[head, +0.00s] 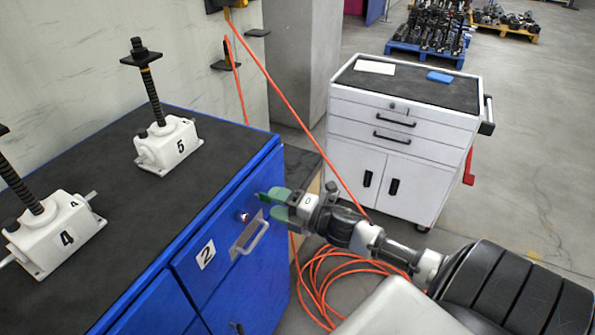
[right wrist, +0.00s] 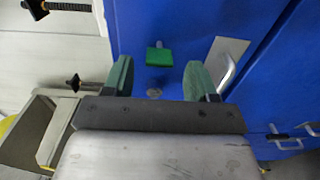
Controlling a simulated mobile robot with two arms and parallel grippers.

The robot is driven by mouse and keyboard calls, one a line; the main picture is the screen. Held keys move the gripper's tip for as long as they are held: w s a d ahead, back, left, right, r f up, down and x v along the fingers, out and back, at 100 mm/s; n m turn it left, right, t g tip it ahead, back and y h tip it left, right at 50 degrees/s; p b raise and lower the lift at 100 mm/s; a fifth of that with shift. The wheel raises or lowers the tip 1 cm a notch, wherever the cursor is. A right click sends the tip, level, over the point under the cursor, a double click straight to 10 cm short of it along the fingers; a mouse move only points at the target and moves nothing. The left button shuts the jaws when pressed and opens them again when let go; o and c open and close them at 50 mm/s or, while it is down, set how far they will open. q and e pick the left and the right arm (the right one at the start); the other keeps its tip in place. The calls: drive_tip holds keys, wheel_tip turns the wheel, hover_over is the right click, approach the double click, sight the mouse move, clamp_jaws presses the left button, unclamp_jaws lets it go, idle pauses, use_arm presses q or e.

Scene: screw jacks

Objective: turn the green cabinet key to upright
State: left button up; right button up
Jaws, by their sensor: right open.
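The green key (right wrist: 159,57) shows in the right wrist view as a small green block against the blue cabinet front (right wrist: 150,20). Its exact tilt is hard to tell. My right gripper (head: 277,203) is open at the front of the blue cabinet (head: 264,262). In the right wrist view its two green fingers (right wrist: 160,75) stand apart, one to each side of the key's line, with the key a little ahead of the tips. My left gripper is not in view.
A metal handle (head: 250,237) sits on the cabinet front beside a "2" label (head: 206,254). Screw jacks 5 (head: 168,143) and 4 (head: 55,236) stand on the cabinet top. A white tool cart (head: 401,140) and an orange hose (head: 330,277) are to the right.

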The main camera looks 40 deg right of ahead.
drive_tip(key=b+v, duration=0.1)
drive_tip(key=v, duration=0.6)
idle(0.4)
drive_tip(key=s+d+f+m+g+h, duration=0.1)
drive_tip(key=s+f+m+g+h, duration=0.2)
drive_tip(key=f, duration=0.7)
drive_tip(key=s+d+f+m+g+h, duration=0.15)
drive_tip(key=s+f+m, duration=0.35)
drive_tip(key=f, duration=0.5)
drive_tip(key=s+d+f+m+g+h, duration=0.1)
drive_tip(key=s+f+m+h, duration=0.3)
drive_tip(key=f, duration=0.7)
drive_tip(key=s+a+f+m+g, duration=0.4)
drive_tip(key=s+a+f, duration=0.4)
drive_tip(key=s, duration=0.3)
drive_tip(key=s+a+f+m+g+y, duration=0.1)
drive_tip(key=s+a+f+m+g, duration=0.3)
drive_tip(key=s+a+f+g, duration=0.2)
drive_tip(key=s+a+f, duration=0.2)
drive_tip(key=s+f, duration=0.2)
drive_tip(key=s, duration=0.2)
drive_tip(key=shift+s+f, duration=0.25)
drive_tip(key=shift+f, duration=0.1)
drive_tip(key=shift+a+y, duration=0.1)
drive_tip(key=shift+y, duration=0.15)
